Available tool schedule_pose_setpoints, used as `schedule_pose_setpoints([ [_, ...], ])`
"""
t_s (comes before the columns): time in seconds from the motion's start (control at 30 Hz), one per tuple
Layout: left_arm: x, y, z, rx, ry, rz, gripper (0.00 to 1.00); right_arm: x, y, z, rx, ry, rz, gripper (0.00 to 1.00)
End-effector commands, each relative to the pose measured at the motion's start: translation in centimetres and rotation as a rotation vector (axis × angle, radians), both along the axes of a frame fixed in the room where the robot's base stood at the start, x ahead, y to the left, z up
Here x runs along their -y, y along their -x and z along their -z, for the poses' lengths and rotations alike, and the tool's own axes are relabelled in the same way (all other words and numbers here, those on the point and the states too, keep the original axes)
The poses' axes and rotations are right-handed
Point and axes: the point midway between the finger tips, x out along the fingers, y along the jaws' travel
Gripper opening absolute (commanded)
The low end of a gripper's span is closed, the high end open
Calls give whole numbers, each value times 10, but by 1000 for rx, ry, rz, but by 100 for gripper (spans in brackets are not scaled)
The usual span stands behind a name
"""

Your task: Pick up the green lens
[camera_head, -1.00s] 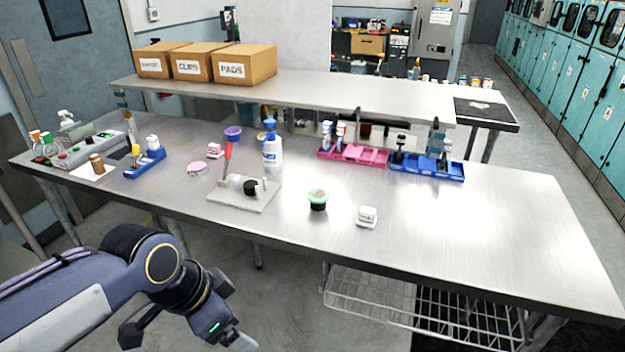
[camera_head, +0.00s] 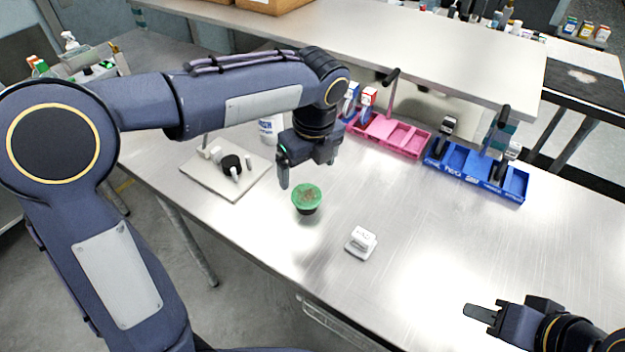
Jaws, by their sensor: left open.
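The green lens (camera_head: 306,195) is a round green disc with a brownish centre, on top of a small black base, standing on the metal table. My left gripper (camera_head: 306,172) hangs just above and behind it, pointing down. Its fingers are apart with nothing between them, and they do not appear to touch the lens. My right gripper (camera_head: 482,312) is at the lower right, over the table's front part; only one finger shows clearly, so its opening is hidden.
A white block (camera_head: 361,241) sits right of the lens. A pale board (camera_head: 215,188) with black and white parts lies to the left. A white bottle (camera_head: 268,130) is partly hidden behind my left arm. Pink (camera_head: 390,136) and blue (camera_head: 475,172) trays stand at the back, below the raised shelf.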

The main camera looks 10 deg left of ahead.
Motion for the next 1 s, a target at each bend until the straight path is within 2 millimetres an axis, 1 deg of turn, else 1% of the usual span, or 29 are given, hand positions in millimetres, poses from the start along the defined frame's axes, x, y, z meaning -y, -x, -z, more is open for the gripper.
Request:
schedule_pose_setpoints([
  [0.07,1,-1,4,-4,-5,12,89,0,0,0,0,0,0,36],
  [0.37,-2,-4,37,-6,-5,12,89,0,0,-1,0,0,0,36],
  [0.6,-4,-6,72,-5,-4,10,89,0,0,-3,0,0,0,36],
  [0.7,-4,-7,77,-3,-3,10,89,0,0,-3,0,0,0,36],
  [0.9,-5,-7,78,-2,-3,11,89,0,0,-3,0,0,0,36],
  [0.93,-5,-7,78,-2,-3,11,87,0,0,-3,0,0,0,36],
  [1.0,-5,-7,78,-2,-3,11,78,0,0,-3,0,0,0,36],
])
